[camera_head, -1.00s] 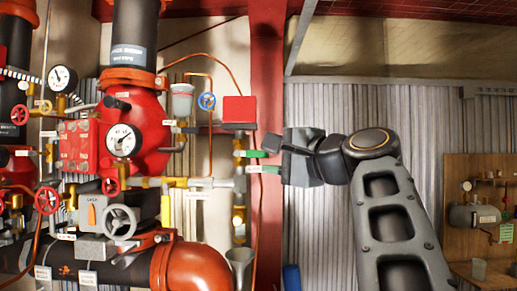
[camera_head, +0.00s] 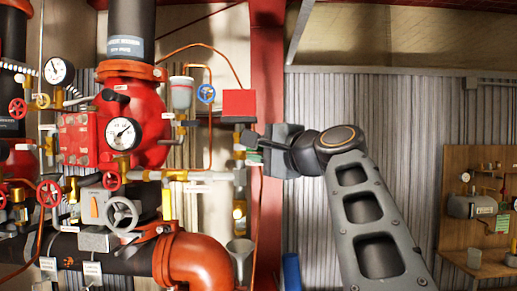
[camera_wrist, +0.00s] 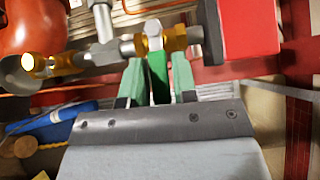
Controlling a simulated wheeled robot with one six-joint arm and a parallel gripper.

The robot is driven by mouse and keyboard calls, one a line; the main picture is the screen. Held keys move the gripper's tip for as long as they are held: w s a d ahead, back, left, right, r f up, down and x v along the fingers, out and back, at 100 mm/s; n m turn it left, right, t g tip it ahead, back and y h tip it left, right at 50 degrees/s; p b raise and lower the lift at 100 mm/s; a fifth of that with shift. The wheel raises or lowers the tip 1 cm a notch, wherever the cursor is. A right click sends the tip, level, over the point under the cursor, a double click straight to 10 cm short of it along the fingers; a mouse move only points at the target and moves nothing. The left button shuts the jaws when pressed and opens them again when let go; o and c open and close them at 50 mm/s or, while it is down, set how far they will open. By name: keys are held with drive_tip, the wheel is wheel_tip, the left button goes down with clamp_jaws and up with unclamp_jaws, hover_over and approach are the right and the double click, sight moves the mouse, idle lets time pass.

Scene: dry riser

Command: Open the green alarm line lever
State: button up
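The green lever (camera_wrist: 157,75) shows in the wrist view as a darker green bar below a brass fitting (camera_wrist: 153,40). It stands between the two pale green fingers of my gripper (camera_wrist: 157,82), one on each side. The fingers look spread, with narrow gaps beside the lever; I cannot make out firm contact. In the head view my gripper (camera_head: 254,149) is at the right end of the pipework, beside the vertical brass and grey pipe. The lever is mostly hidden there by my gripper.
A red box (camera_head: 239,103) sits just above my gripper, and it is close on the right in the wrist view (camera_wrist: 248,25). A red post (camera_head: 268,80) stands behind. Gauges, a grey handwheel (camera_head: 122,214) and a large red valve (camera_head: 150,140) are left. Open space lies right.

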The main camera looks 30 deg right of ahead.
clamp_jaws()
drive_tip(key=shift+f, duration=0.1)
